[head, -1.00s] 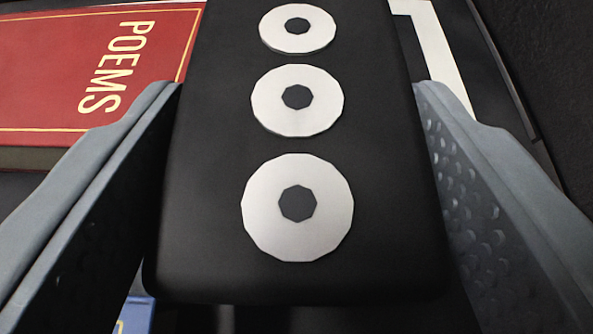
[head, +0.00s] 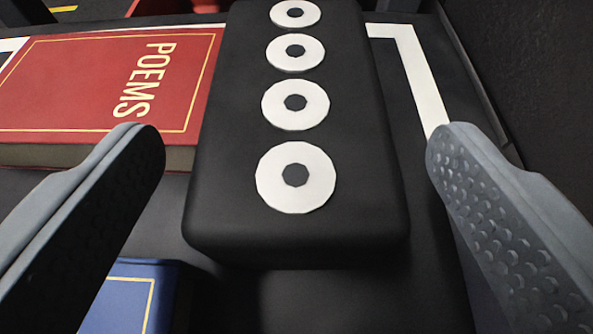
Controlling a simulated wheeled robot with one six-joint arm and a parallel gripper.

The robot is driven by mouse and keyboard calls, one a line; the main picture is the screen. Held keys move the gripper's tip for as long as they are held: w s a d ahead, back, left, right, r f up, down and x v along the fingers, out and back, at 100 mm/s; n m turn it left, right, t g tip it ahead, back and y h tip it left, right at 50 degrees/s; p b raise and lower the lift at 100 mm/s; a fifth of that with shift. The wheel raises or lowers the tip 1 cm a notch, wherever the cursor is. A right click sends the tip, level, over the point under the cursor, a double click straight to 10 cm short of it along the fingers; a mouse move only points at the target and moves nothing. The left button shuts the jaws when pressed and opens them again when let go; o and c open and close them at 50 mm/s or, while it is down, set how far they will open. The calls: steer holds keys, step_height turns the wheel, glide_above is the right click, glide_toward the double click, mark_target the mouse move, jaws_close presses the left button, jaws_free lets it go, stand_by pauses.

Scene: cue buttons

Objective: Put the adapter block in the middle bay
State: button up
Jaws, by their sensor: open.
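The adapter block appears to be the black block (head: 360,190) with a row of several white discs with dark centres along its top. It lies on a dark surface with its near end towards me. My gripper (head: 297,140) is open, with one finger on each side of the block's near part. A clear gap shows between each finger and the block, so neither seems to touch it.
A red book marked POEMS (head: 90,85) lies close to the block's left side. A blue book (head: 118,300) is at the lower left. A white corner line (head: 418,75) marks the dark surface right of the block. A dark wall (head: 530,70) rises at the far right.

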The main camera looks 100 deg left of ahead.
steer(key=v, duration=0.9)
steer(key=shift+d+r, duration=0.2)
